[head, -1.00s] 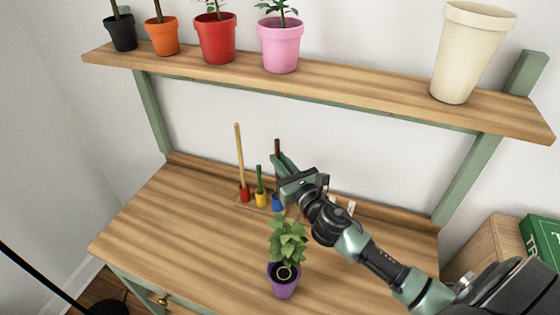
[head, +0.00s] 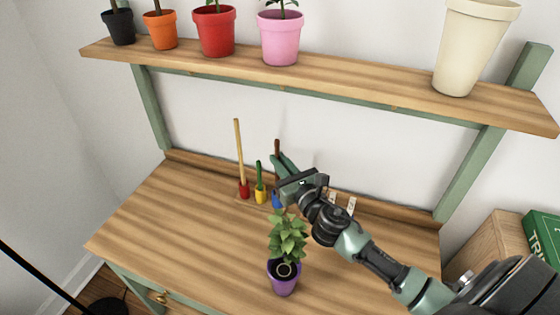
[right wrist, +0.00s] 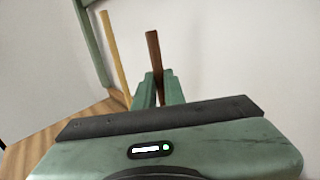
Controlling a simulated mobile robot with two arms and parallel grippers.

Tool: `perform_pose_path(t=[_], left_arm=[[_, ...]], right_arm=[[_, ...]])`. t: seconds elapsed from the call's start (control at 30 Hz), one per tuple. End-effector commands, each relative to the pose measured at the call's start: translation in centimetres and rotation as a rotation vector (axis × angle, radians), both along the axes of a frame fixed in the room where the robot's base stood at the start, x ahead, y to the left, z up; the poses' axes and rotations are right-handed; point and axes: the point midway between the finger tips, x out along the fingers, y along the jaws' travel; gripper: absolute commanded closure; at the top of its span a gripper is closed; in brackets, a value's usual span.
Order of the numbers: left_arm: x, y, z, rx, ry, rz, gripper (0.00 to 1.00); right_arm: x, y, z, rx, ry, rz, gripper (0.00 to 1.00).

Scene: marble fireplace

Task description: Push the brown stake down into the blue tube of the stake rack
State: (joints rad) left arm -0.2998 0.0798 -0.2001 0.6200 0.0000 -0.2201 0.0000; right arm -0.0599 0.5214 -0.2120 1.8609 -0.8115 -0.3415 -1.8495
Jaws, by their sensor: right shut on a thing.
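The brown stake (head: 277,147) stands about upright, its top showing above my right gripper (head: 277,163). The right gripper is shut on the brown stake, which also shows between the fingers in the right wrist view (right wrist: 153,50). The blue tube (head: 277,199) of the stake rack (head: 243,202) is directly below the gripper. The gripper hides the stake's lower part, so I cannot see how deep it sits in the tube. A tan stake (head: 239,150) stands in the red tube (head: 244,191) and a short green stake (head: 259,172) in the yellow tube (head: 261,196). My left gripper is not in view.
A purple pot with a leafy plant (head: 285,278) stands in front of the rack, close to my right arm. Several pots stand on the shelf (head: 350,85) above. White tags (head: 350,206) are right of the gripper. The left of the tabletop (head: 160,225) is clear.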

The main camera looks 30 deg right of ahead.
Motion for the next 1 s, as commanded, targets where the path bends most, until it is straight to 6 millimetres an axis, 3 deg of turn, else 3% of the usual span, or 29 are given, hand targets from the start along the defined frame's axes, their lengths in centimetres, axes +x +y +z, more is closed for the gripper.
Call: perform_pose_path(t=[1.0], left_arm=[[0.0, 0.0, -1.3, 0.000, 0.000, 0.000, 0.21]], right_arm=[[0.0, 0.0, -1.7, 0.000, 0.000, 0.000, 1.00]])
